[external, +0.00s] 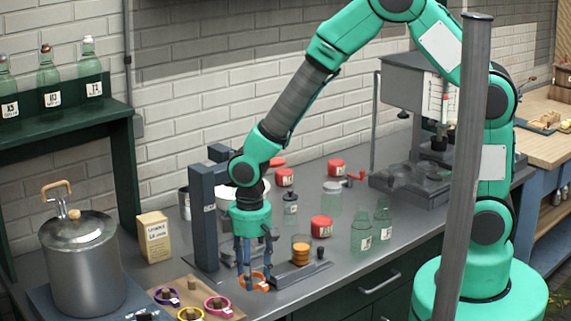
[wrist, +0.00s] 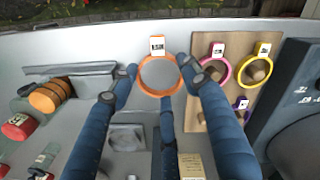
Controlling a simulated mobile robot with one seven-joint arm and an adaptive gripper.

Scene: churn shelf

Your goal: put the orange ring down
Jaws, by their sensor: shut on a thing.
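My gripper (external: 252,276) has blue-grey fingers pointing down, low over the grey bench, in the external view. It is shut on the orange ring (external: 245,281), which shows partly between the fingers. In the wrist view the orange ring (wrist: 149,91) is whole, with a small white label tag (wrist: 158,45) at its top. The fingertips (wrist: 160,78) sit at its left, right and lower sides. Grey bench surface shows through the ring. I cannot tell whether the ring touches the bench.
A wooden board (wrist: 229,50) beside the ring holds pink (external: 218,307), yellow (external: 190,315) and purple (external: 166,296) rings around pegs. A dark grey upright stand (external: 205,220) is close behind my gripper. Jars, bottles and a stack of orange discs (external: 301,253) stand to the right.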

